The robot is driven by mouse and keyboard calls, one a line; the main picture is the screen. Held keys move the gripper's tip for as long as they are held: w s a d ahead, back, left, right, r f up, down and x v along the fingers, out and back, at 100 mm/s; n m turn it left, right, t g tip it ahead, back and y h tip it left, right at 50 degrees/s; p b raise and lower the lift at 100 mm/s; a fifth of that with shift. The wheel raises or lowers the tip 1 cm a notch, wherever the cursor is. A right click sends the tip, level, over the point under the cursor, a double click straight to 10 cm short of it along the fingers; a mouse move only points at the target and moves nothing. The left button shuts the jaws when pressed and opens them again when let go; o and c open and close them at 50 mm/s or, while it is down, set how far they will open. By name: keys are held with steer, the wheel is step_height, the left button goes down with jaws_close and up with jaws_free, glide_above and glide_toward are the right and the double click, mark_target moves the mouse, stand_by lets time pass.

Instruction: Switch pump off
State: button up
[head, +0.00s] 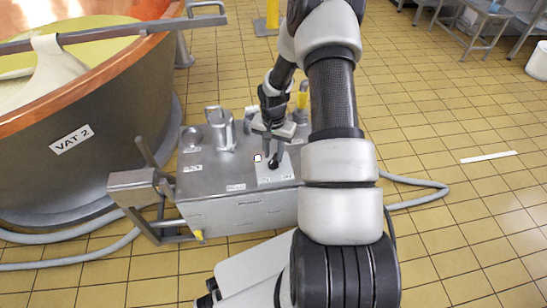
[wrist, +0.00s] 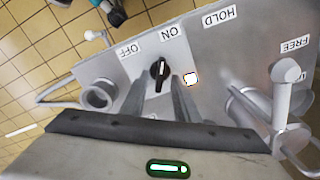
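The pump unit is a grey metal box (head: 235,212) beside the vat. A black rotary knob (wrist: 159,75) sits on a light panel on its top. The knob's white mark points up in the wrist view, nearer the ON label (wrist: 171,31) than the OFF label (wrist: 130,49). A round white lamp (wrist: 190,79) is beside the knob and also shows in the head view (head: 258,158). My gripper (wrist: 157,82) is open, with one finger on each side of the knob in the wrist view. I cannot tell whether the fingers touch it.
A copper-rimmed vat (head: 105,125) labelled VAT 2 stands at left. A metal handle (head: 219,128) rises from the box top; HOLD (wrist: 219,16) and FREE (wrist: 295,45) labels are nearby. Grey hoses (head: 420,194) lie on the floor. Tiled floor at right is mostly clear.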

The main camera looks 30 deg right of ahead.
steer(key=shift+f, duration=0.75)
jaws_close()
steer(key=shift+n, duration=0.4)
steer(key=n, duration=0.5)
steer(key=n+p, duration=0.1)
steer(key=n, duration=0.5)
